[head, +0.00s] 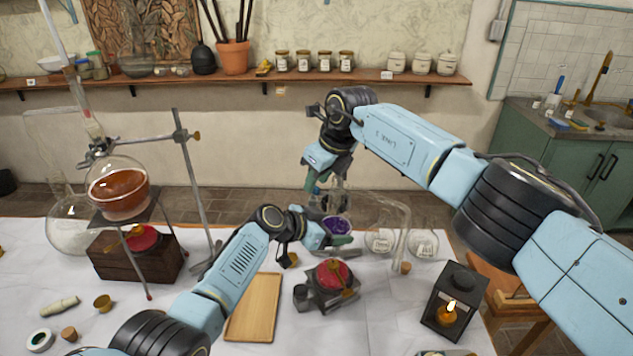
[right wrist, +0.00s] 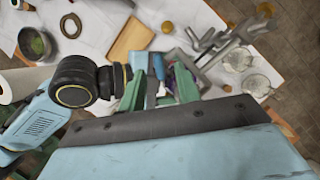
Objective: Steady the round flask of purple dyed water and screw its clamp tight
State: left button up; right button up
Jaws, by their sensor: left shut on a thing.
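The round flask of purple dyed water (head: 337,226) is in the middle of the head view, above the table, its glass neck rising behind my right gripper. My left gripper (head: 335,241) is shut on the flask at its lower body; the exact contact is partly hidden. My right gripper (head: 314,186) is above it, pointing down beside the neck.
Clear glassware (head: 385,240) stands close right. An orange flask (head: 118,190) sits on a stand at left.

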jog(key=shift+w+a+f, duration=0.15)
jog(key=shift+f, duration=0.55)
grip_shut()
jog(key=shift+m, duration=0.4)
jog(key=m, duration=0.2)
jog(key=m+t+h, duration=0.1)
jog(key=m+h, duration=0.1)
jog(key=m, duration=0.1)
jog(key=shift+s+a+m+t, duration=0.2)
jog(key=shift+a+m+t, duration=0.1)
jog(key=m+h, duration=0.1)
jog(key=m, duration=0.3)
jog(key=m+h, duration=0.1)
jog(key=m, duration=0.1)
jog(key=shift+a+h, duration=0.25)
jog(key=shift+h, duration=0.05)
jog(key=shift+m, duration=0.3)
